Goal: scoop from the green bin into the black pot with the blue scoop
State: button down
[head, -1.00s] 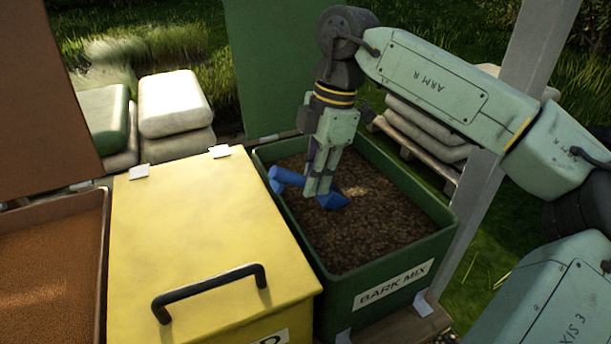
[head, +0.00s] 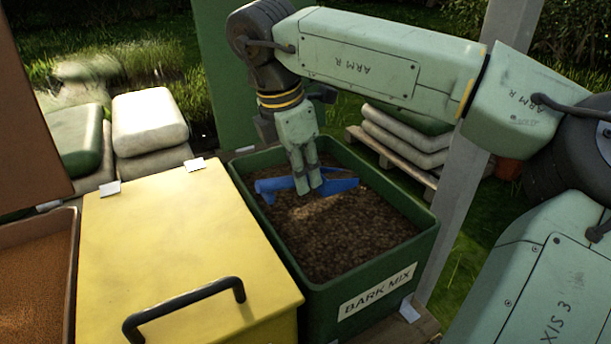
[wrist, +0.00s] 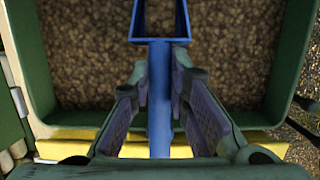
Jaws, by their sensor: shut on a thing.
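The blue scoop (head: 338,186) is held in my gripper (head: 306,187), which is shut on its handle. The handle end sticks out to the left of the fingers and the scoop's bowl lies to the right, roughly level, over the bark in the green bin (head: 392,262). In the wrist view the scoop's handle (wrist: 160,95) runs between the two fingers, and part of its bowl shows at the top edge. Brown bark fills the bin, which is labelled BARK MIX. I cannot clearly tell whether the bowl holds bark. No black pot is in view.
A closed yellow bin (head: 190,240) with a black handle stands left of the green bin. An open reddish-brown bin (head: 75,240) is at far left. A grey post (head: 455,190) stands right of the green bin. Stacked sacks (head: 148,125) lie behind.

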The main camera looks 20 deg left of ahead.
jog(key=shift+s+a+r+t+p, duration=0.15)
jog(key=shift+r+p, duration=0.25)
jog(key=shift+r, duration=0.2)
jog(key=shift+s+a+r+t+p, duration=0.1)
jog(key=shift+s+r+p, duration=0.1)
jog(key=shift+r+p, duration=0.35)
jog(key=shift+s+a+r+t+p, duration=0.15)
jog(key=shift+r+p, duration=0.15)
jog(key=shift+r, duration=0.4)
jog(key=shift+t+h, duration=0.4)
jog(key=shift+h, duration=0.2)
jog(key=shift+s+p+v, duration=0.1)
jog(key=shift+p+v, duration=0.65)
jog(key=shift+v, duration=0.35)
jog(key=shift+s+p+v, duration=0.15)
jog(key=shift+p+v, duration=0.6)
jog(key=shift+v, duration=0.35)
jog(key=shift+a+f, duration=0.15)
jog(key=shift+a, duration=0.1)
